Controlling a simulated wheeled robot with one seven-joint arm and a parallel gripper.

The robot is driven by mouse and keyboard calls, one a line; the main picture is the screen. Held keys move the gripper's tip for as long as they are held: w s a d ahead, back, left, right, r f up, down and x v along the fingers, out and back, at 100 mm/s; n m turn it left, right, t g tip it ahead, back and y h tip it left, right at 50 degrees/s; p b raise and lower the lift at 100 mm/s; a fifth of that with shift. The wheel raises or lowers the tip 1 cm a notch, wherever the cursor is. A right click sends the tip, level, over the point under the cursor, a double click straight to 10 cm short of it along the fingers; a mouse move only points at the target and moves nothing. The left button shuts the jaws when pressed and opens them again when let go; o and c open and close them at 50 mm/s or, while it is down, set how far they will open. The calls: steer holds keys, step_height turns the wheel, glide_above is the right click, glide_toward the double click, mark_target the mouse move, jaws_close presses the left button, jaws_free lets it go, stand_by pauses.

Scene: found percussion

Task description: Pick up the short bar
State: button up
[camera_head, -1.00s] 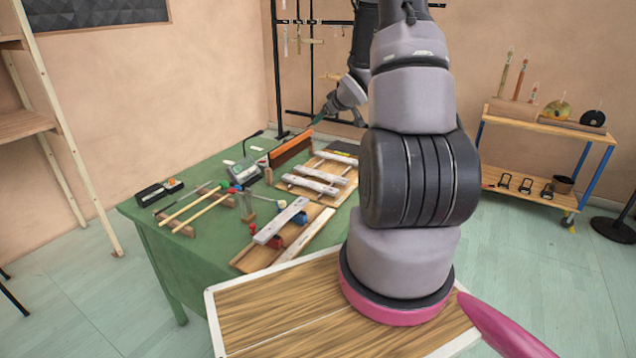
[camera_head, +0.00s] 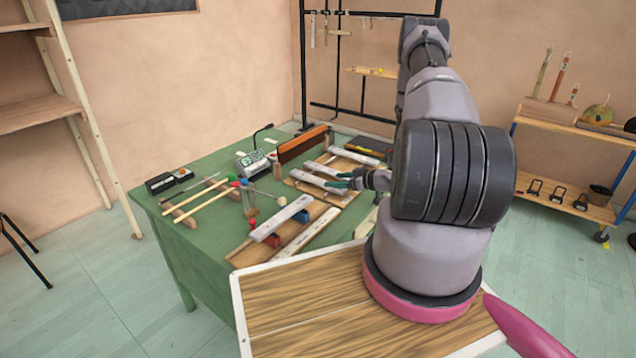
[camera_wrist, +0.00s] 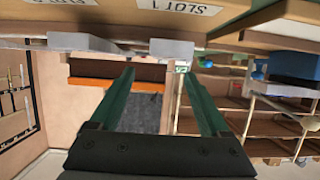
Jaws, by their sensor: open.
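Several pale grey bars lie on the table. Three lie across the wooden rack: a far bar (camera_head: 354,156), a middle bar (camera_head: 323,168) and a near bar (camera_head: 316,181). Another grey bar (camera_head: 281,218) lies on the nearer wooden stand. I cannot tell for sure which one is the short bar. My gripper (camera_head: 345,180), with green fingers, is at the right ends of the rack's bars. In the wrist view my gripper (camera_wrist: 159,74) is open and empty, with a grey bar end (camera_wrist: 172,48) close above its right fingertip and another (camera_wrist: 80,42) to the left.
The green table (camera_head: 205,255) also holds wooden mallets (camera_head: 211,201), a meter with a screen (camera_head: 252,161), a dark box (camera_head: 160,183) and an upright orange-brown board (camera_head: 301,145). The wrist view shows a slot label (camera_wrist: 183,8). A shelf cart (camera_head: 565,200) stands at the right.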

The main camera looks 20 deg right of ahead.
mark_target(317, 180)
steer(key=x, duration=0.6)
steer(key=shift+w+a+f, duration=0.1)
steer(key=shift+a, duration=0.25)
steer(key=shift+c, duration=0.3)
jaws_close()
